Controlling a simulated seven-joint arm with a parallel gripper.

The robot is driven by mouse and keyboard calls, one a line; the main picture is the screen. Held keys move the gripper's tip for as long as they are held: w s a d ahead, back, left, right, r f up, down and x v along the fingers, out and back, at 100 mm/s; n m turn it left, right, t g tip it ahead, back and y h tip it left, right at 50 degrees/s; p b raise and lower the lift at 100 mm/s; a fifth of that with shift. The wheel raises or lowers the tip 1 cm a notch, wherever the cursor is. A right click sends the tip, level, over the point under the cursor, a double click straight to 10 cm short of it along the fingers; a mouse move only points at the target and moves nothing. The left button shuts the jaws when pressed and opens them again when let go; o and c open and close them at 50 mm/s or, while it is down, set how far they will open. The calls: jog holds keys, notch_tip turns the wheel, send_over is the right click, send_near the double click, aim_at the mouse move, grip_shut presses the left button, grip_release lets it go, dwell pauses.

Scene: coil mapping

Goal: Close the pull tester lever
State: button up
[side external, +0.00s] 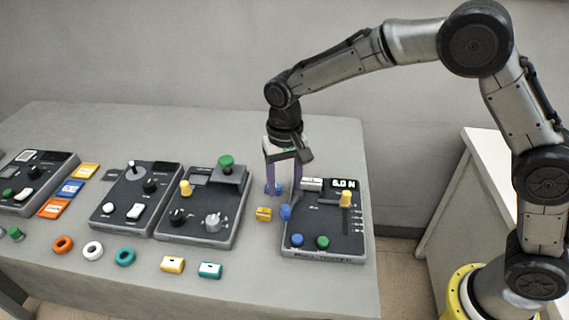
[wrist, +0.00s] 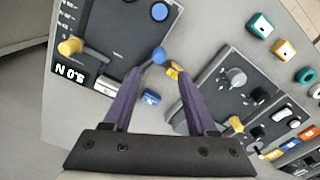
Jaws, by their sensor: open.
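I cannot tell which knob is the lever's. My gripper (side external: 282,191) is open and empty, pointing down over that left edge, fingertips near the blue knob.
A yellow block (side external: 264,214) and a blue block (side external: 272,188) lie close to my fingertips. A device with a green knob (side external: 226,161) stands to the left. Several coloured rings and blocks lie along the front. The table's right edge is close to the tester.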

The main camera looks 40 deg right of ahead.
notch_tip(320, 180, up, 6)
jog(key=shift+f, duration=0.1)
jog(key=shift+d, duration=0.1)
dwell(0.6)
jog(key=s+d+r+m+t, duration=0.1)
jog(key=s+d+r+t, duration=0.1)
jog(key=s+d+r, duration=0.45)
jog(key=s+d+r+t, duration=0.2)
jog(key=s+d+r, duration=0.3)
jog(key=r, duration=0.3)
jog(key=s+d+f+n, duration=0.2)
jog(key=s+f, duration=0.1)
jog(key=s, duration=0.5)
jog(key=s+d+f+n+t, duration=0.1)
jog(key=s+f, duration=0.3)
jog(key=s, duration=0.4)
jog(key=shift+d+n+t, duration=0.3)
jog(key=shift+d+n, duration=0.4)
jog(key=shift+n, duration=0.2)
jog(key=shift+r, duration=0.1)
